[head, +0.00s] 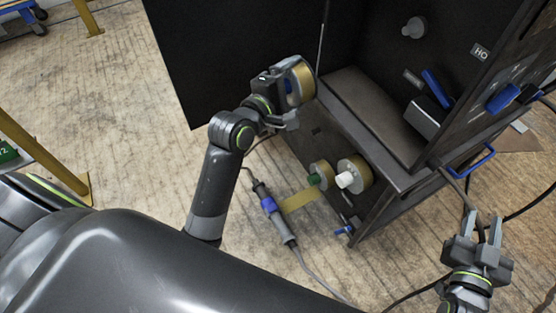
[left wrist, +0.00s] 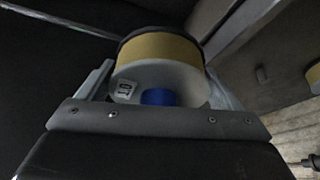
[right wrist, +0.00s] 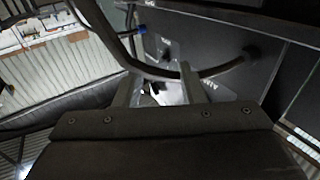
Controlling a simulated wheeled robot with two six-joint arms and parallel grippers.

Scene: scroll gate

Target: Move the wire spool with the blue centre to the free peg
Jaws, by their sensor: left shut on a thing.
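The wire spool with the blue centre (left wrist: 160,48) is gripped by my left gripper. Its gold winding, white flange and blue centre show in the left wrist view, and it also shows in the head view (head: 300,82). My left gripper (head: 292,82) is shut on it and holds it in the air by the dark cabinet's front. A grey peg-like fitting (head: 415,27) stands bare on the cabinet's inner back wall; I cannot tell whether it is the free peg. My right gripper (head: 481,226) has its fingers apart, empty, outside the cabinet's right side.
Two gold spools, one with a green centre (head: 317,176) and one with a white centre (head: 354,175), sit low on the cabinet front. A tool with a blue band (head: 270,206) and a cable lie on the wooden floor. A blue handle (head: 478,161) juts out at right.

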